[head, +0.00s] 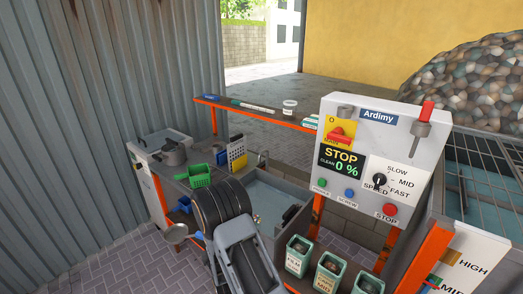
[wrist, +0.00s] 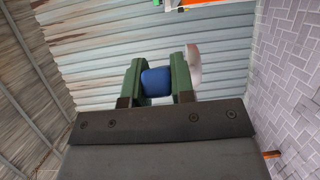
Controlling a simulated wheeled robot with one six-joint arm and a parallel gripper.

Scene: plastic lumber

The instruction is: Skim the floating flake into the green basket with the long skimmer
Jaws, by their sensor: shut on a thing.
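My gripper (wrist: 157,78) shows in the wrist view with its two green fingers closed on a blue handle (wrist: 156,84). A pale curved piece (wrist: 193,62), seemingly part of the skimmer, shows beside the right finger. In the head view the skimmer's round metal bowl (head: 175,233) hangs left of my arm, outside the water tank (head: 276,190); my arm hides the gripper there. The green basket (head: 200,174) sits on the bench left of the tank. Small pale specks (head: 257,218) show by the tank beside my arm; I cannot tell whether one is the flake.
A metal pot (head: 173,153) stands at the bench's left end. A yellow rack (head: 237,157) stands behind the basket. A control panel (head: 380,165) reading STOP, 0 % rises at right, above several green bins (head: 299,254). An orange-edged shelf (head: 255,111) runs behind the tank.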

